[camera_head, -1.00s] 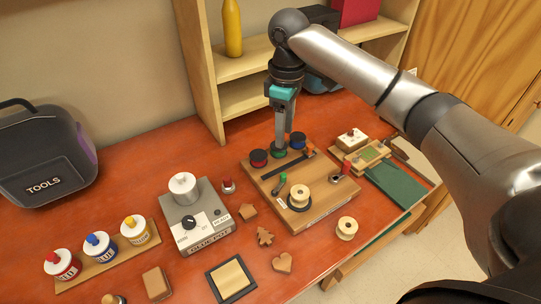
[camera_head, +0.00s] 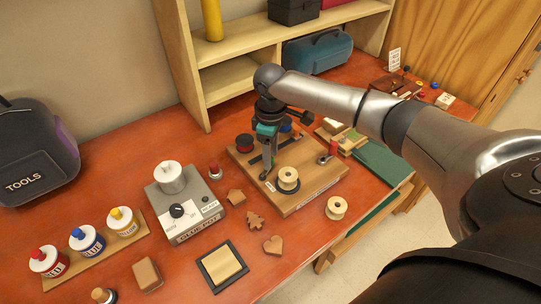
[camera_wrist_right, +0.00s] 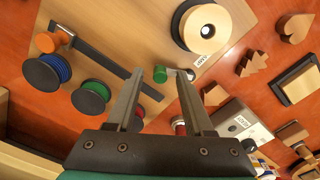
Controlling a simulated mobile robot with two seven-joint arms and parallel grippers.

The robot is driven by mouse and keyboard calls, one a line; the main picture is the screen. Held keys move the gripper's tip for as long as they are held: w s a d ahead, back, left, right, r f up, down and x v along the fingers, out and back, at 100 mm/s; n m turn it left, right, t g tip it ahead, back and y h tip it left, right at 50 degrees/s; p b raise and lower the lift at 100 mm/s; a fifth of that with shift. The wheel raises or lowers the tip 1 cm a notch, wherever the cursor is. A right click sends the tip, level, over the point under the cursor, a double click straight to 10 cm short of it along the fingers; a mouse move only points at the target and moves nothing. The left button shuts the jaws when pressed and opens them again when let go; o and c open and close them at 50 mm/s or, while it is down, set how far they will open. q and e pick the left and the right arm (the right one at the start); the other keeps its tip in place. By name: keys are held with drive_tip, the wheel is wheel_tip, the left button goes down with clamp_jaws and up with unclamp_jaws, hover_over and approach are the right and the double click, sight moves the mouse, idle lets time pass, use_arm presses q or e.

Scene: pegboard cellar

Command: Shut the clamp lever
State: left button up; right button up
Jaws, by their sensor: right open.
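A short lever with a green knob (camera_wrist_right: 160,74) and a metal arm stands on the wooden board (camera_head: 318,183), beside a small label. I take it to be the clamp lever; the label is too small to read. In the head view its knob is mostly hidden by my right gripper (camera_head: 266,168). In the wrist view my right gripper (camera_wrist_right: 161,85) is open, with the green knob showing between its fingertips. I see no contact, and how far the fingertips are above the knob is hard to tell. My left gripper is out of view.
Left stands the glue pot box (camera_head: 187,205). A shelf (camera_head: 190,70) rises behind. Loose wooden shapes lie in front.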

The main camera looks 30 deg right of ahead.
drive_tip(key=shift+f, duration=0.3)
clamp_jaws()
idle(0.3)
